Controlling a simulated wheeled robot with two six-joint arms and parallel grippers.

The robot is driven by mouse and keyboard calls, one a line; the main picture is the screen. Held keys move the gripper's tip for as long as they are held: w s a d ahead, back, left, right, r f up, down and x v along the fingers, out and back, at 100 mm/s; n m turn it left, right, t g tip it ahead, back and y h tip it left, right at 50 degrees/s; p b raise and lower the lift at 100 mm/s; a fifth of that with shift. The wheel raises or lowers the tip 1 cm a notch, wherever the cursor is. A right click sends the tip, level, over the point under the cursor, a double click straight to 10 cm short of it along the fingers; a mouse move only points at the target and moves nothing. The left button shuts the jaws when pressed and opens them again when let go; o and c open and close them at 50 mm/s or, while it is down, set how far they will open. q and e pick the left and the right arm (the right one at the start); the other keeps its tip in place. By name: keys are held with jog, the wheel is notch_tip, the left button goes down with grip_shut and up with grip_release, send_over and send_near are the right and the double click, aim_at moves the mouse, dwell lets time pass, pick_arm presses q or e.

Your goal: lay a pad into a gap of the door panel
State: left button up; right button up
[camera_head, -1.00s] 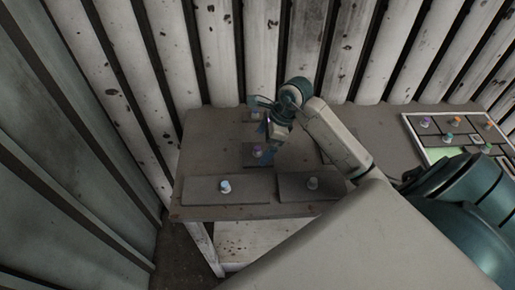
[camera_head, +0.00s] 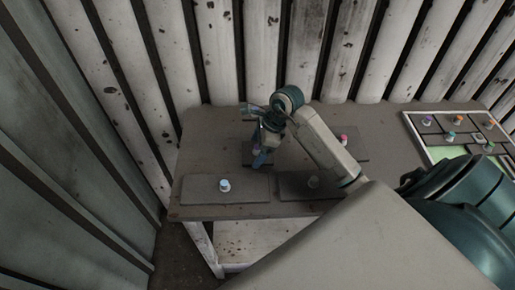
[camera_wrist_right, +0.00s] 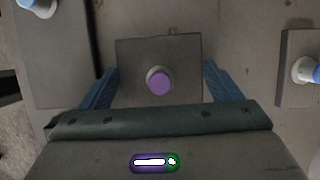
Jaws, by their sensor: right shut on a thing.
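A small dark grey pad with a purple knob (camera_wrist_right: 130,55) sits between the two blue fingers of my right gripper (camera_wrist_right: 160,88) in the right wrist view. The gripper is shut on this pad. In the head view my right gripper (camera_head: 260,150) is low over the brown table and hides most of that pad. The door panel (camera_head: 436,138) lies at the table's right side. It has a pale frame, several knobbed pads in it and a green bare area (camera_head: 440,153). My left gripper is not in view.
A long pad with a pale blue knob (camera_head: 200,190) lies at the table's front left. A grey-knobbed pad (camera_head: 290,185) lies beside it. A pink-knobbed pad (camera_head: 355,147) lies behind my right arm. Ribbed walls stand behind and left of the table (camera_head: 215,130).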

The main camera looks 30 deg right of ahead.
notch_tip(320, 180, up, 15)
jog(key=p, duration=0.6)
dwell(0.3)
